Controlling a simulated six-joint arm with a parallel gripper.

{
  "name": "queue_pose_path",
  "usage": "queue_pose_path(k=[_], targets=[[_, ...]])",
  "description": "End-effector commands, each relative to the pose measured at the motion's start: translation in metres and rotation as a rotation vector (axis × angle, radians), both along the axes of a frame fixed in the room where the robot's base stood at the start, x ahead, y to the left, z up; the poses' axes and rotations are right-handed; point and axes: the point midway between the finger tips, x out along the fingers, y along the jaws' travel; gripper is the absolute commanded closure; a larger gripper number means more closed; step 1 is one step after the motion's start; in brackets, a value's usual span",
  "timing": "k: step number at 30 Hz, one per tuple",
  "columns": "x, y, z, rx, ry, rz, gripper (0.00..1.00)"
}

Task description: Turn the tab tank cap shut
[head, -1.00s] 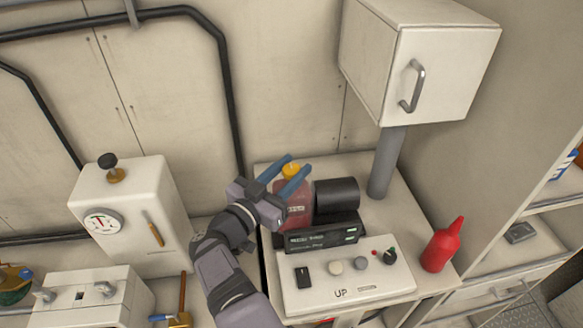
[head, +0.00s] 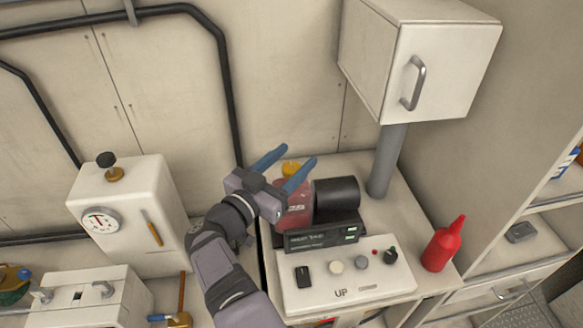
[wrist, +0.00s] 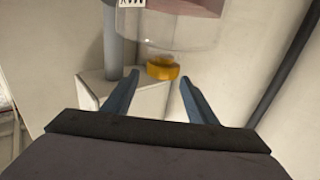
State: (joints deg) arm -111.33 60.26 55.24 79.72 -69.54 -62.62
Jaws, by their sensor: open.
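The tank is a clear vessel with reddish liquid and a label (head: 296,214), standing at the back left of the right-hand counter. Its yellow cap (head: 291,167) is on top, seen between my fingers. My gripper (head: 299,155) is open and empty, its blue fingers reaching over the tank. In the wrist view the yellow cap (wrist: 162,68) lies just beyond and between the open fingertips (wrist: 160,77), with no visible contact. The wrist view shows the tank (wrist: 185,32) inverted. I cannot make out the cap's tab or how far it is turned.
A black cylinder (head: 336,194) and a dark display box (head: 320,238) stand close beside the tank. A control panel (head: 345,285) is in front, a red bottle (head: 441,246) to the right. A grey post (head: 386,165) carries a white cabinet (head: 430,70). A gauge box (head: 130,215) stands left.

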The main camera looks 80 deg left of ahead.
Motion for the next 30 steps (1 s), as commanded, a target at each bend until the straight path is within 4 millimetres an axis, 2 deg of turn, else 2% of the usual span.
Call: queue_pose_path(k=[9, 15, 20, 30], targets=[[0.000, 0.000, 0.051, 0.006, 0.001, -0.001, 0.48], [0.000, 0.000, 0.073, 0.004, 0.001, 0.000, 0.48], [0.000, 0.000, 0.080, 0.002, 0.001, 0.000, 0.48], [0.000, 0.000, 0.081, 0.001, 0.000, -0.001, 0.48]])
